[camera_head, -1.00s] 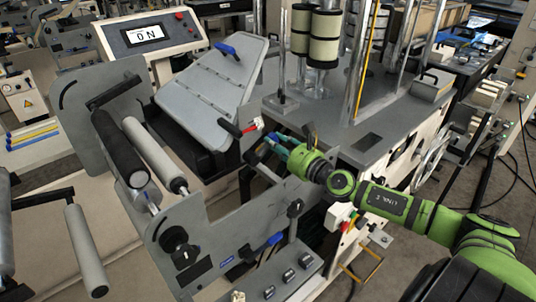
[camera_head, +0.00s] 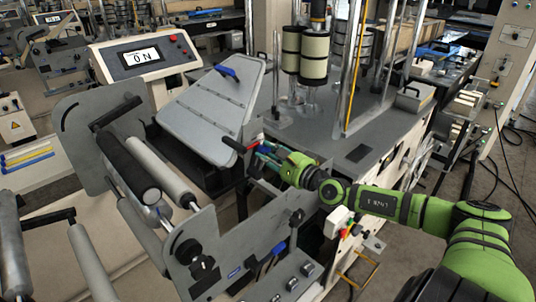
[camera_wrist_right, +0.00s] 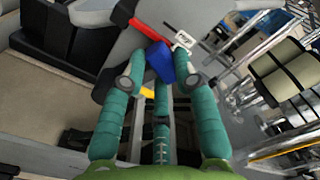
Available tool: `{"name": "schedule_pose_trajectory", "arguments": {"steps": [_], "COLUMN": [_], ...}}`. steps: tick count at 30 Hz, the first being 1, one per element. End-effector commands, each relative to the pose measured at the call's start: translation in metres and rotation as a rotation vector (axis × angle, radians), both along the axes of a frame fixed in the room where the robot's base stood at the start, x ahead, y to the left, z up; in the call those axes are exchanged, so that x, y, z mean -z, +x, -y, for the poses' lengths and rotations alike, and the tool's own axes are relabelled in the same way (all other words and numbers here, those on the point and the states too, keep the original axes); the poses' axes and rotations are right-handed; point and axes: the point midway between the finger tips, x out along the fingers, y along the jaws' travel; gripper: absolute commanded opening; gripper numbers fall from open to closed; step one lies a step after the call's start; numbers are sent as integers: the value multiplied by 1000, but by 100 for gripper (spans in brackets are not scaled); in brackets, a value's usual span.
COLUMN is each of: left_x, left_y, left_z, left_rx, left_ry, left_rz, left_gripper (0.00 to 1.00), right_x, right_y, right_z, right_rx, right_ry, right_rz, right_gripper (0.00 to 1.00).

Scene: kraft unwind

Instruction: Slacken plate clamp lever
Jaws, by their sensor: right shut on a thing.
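The grey tilted plate (camera_head: 208,105) stands at the machine's middle, with a blue handle (camera_head: 228,72) at its top. My right gripper (camera_head: 262,151) is at the plate's lower right corner, its teal fingers reaching left. In the right wrist view, the fingertips (camera_wrist_right: 163,78) are closed around a blue lever piece (camera_wrist_right: 160,62). A red piece (camera_wrist_right: 127,14) and a small white tag (camera_wrist_right: 183,40) are just beyond it. The lever's pivot is hidden behind the fingers. My left gripper is not in view.
A black-knobbed side plate (camera_head: 188,248) and rollers (camera_head: 163,172) stand to the left. Upright posts and cream rolls (camera_head: 314,55) stand behind. A display console (camera_head: 145,58) is at back left.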

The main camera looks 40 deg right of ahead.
Motion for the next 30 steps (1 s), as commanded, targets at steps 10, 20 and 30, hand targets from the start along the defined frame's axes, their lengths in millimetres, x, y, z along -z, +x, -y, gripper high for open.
{"name": "schedule_pose_trajectory", "arguments": {"steps": [10, 20, 30], "left_x": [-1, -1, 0], "left_y": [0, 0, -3], "left_z": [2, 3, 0], "left_rx": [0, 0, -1], "left_ry": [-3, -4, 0], "left_rz": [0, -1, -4], "left_gripper": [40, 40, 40], "right_x": [-2, -1, -1], "right_y": [0, 0, -1], "right_z": [1, 1, 1], "right_rx": [0, -1, 0], "right_ry": [-31, -30, -29], "right_rz": [5, 4, 2], "right_gripper": [0, 54, 54]}}
